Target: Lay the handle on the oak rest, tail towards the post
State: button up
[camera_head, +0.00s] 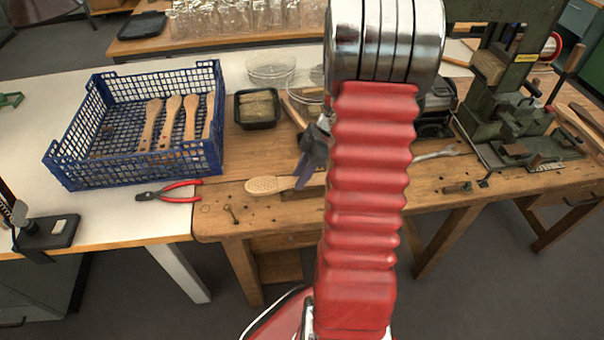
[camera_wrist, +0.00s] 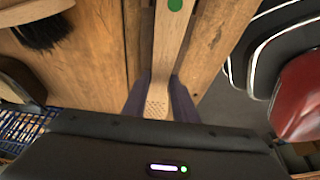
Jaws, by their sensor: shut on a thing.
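The handle is pale wood with a perforated head (camera_head: 268,185), held over the front of the wooden bench in the head view. My gripper (camera_head: 309,168) is shut on it, with the head sticking out to the left. In the wrist view its pale shaft (camera_wrist: 168,50) runs away from between the dark fingers of my gripper (camera_wrist: 160,103), and some of the head's holes show there. A green dot (camera_wrist: 175,5) shows at the top edge, in line with the shaft. My red arm hides the shaft's far end in the head view. I cannot make out the oak rest or the post.
A blue crate (camera_head: 62,158) with several wooden handles stands at left. Red-handled pliers (camera_head: 180,190) lie in front of it. A black tub (camera_head: 257,121) and glass dishes (camera_head: 270,67) stand behind. A green machine (camera_head: 500,110) is at right. A dark-bristled brush (camera_wrist: 42,28) shows in the wrist view.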

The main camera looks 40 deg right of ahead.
jog(key=o, duration=1.1)
jog(key=v, duration=1.2)
